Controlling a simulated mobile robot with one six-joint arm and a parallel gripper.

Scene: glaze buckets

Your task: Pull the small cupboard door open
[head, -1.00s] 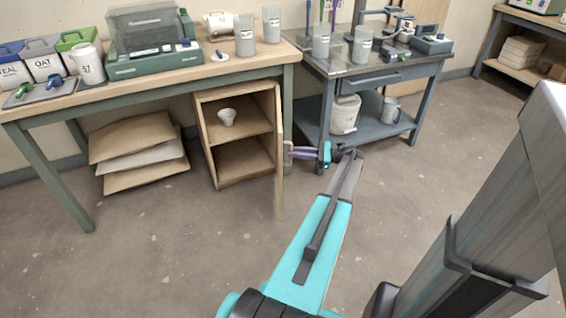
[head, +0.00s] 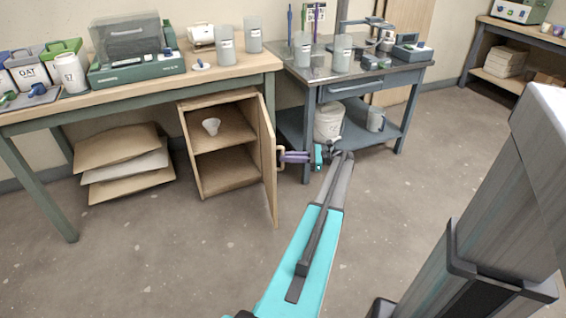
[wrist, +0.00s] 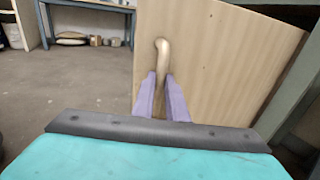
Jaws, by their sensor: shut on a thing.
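The small wooden cupboard (head: 190,150) stands on the floor under the left workbench. Its door (head: 268,185) is hinged on the right and stands wide open, swung out toward me, so both shelves show. The door's outer face (wrist: 225,60) fills much of the wrist view. Its pale curved handle (wrist: 162,55) stands out from that face; it also shows in the head view (head: 281,158). My gripper (wrist: 163,78) has its purple fingers shut on the handle, one on each side. It also shows in the head view (head: 285,157), right of the door.
The floor in front is clear.

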